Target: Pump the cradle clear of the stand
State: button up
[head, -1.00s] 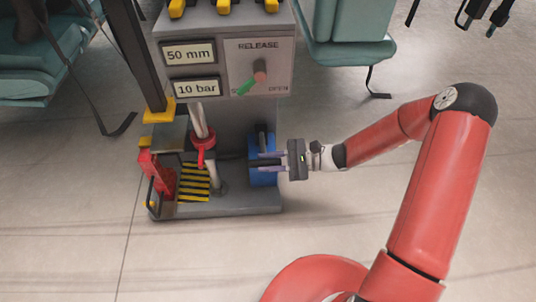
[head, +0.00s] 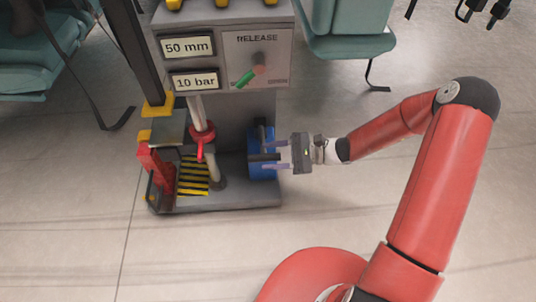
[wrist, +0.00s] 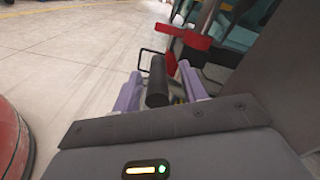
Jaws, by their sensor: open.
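A grey jacking unit (head: 230,125) stands on the floor, with displays reading 50 mm (head: 187,47) and 10 bar (head: 195,81). Its release lever (head: 244,78) has a green grip pointing down and left. A black pump handle (head: 263,157) juts from the unit's lower right; it also shows in the wrist view (wrist: 157,82). My gripper (head: 270,157) is open, with its purple fingers on either side of the handle and gaps between. I cannot tell clearly which part is the cradle or the stand.
A red bracket (head: 157,167) and a yellow-black striped plate (head: 193,178) are on the unit's base. Teal seats (head: 350,35) stand behind. The floor in front is clear.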

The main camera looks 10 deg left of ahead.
jog(key=v, duration=0.6)
jog(key=shift+d+p, duration=0.25)
jog(key=shift+p, duration=0.1)
jog(key=shift+w, duration=0.1)
dwell(1.5)
jog(key=s+d+r+n+t+h+p, duration=0.3)
jog(key=s+d+r+h, duration=0.2)
jog(key=r, duration=0.6)
jog(key=s+d+r+n+t+h+p, duration=0.3)
jog(key=s+d+r+h+p, duration=0.1)
jog(key=r, duration=0.7)
jog(key=s+d+r+n+t+h+p, duration=0.3)
jog(key=s+d+r+h, duration=0.3)
jog(key=r, duration=0.5)
jog(key=s+h, duration=0.2)
jog(key=shift+s+d+n+t+h+p, duration=0.2)
jog(key=shift+d+n+t+h+p, duration=0.1)
jog(key=shift+n+p, duration=0.1)
jog(key=shift+a+r, duration=0.1)
jog(key=shift+c, duration=0.4)
jog(key=shift+c, duration=0.3)
jog(key=shift+a, duration=0.1)
